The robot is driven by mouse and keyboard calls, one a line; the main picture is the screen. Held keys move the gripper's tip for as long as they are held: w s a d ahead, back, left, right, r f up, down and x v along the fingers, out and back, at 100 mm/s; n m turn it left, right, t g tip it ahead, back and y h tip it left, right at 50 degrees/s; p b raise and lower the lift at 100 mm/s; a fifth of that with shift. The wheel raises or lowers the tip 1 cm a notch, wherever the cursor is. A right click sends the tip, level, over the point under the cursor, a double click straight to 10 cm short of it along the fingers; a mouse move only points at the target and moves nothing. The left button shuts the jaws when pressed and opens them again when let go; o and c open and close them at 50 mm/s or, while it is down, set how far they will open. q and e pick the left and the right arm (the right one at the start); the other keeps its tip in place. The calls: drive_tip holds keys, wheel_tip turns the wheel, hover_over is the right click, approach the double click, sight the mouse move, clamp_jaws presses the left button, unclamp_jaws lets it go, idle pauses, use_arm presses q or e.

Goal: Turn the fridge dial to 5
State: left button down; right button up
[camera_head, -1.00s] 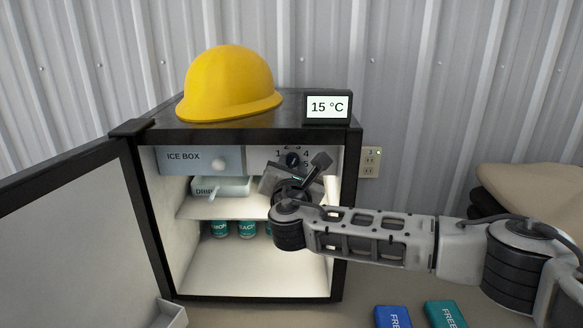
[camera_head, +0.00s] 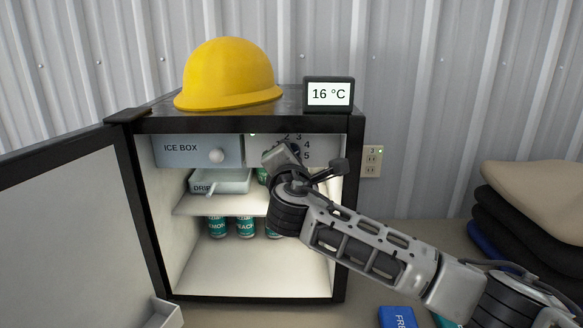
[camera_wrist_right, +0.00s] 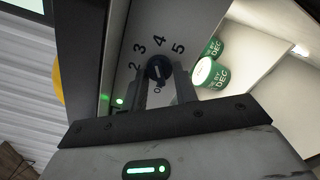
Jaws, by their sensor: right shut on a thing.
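The dial (camera_wrist_right: 158,66) is a small dark knob on the pale fridge panel (camera_wrist_right: 152,28), with 2, 3, 4 and 5 printed around it. My right gripper (camera_wrist_right: 164,74) has its two fingers shut on the knob, one on each side. A short light mark shows on the knob, but I cannot tell surely which number it points to. In the head view my right gripper (camera_head: 281,157) covers the dial, and part of the printed scale shows above and to its right. The display (camera_head: 328,94) on the fridge top reads 16 °C. My left gripper is not in view.
The fridge door (camera_head: 70,215) stands open on the left. An ice box (camera_head: 183,150), a drip tray (camera_head: 219,181) and several cans (camera_head: 245,227) are inside. A yellow hard hat (camera_head: 228,75) sits on top. Folded sacks (camera_head: 535,185) and a blue pack (camera_head: 397,316) lie at the right.

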use_arm(q)
drive_tip(key=b, duration=0.1)
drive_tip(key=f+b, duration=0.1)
drive_tip(key=b, duration=0.1)
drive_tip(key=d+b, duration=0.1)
drive_tip(key=b, duration=0.1)
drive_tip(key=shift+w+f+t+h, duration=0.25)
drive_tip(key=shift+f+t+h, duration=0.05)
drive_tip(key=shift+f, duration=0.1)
use_arm(e)
drive_tip(key=m, duration=1.1)
drive_tip(key=shift+m, duration=0.4)
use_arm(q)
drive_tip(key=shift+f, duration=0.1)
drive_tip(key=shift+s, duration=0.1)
use_arm(e)
drive_tip(key=o, duration=0.9)
drive_tip(key=shift+r, duration=0.15)
drive_tip(key=shift+o, duration=0.2)
use_arm(q)
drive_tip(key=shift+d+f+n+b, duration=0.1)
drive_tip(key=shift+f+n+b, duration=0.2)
drive_tip(key=shift+b, duration=0.6)
use_arm(e)
drive_tip(key=s, duration=1.6)
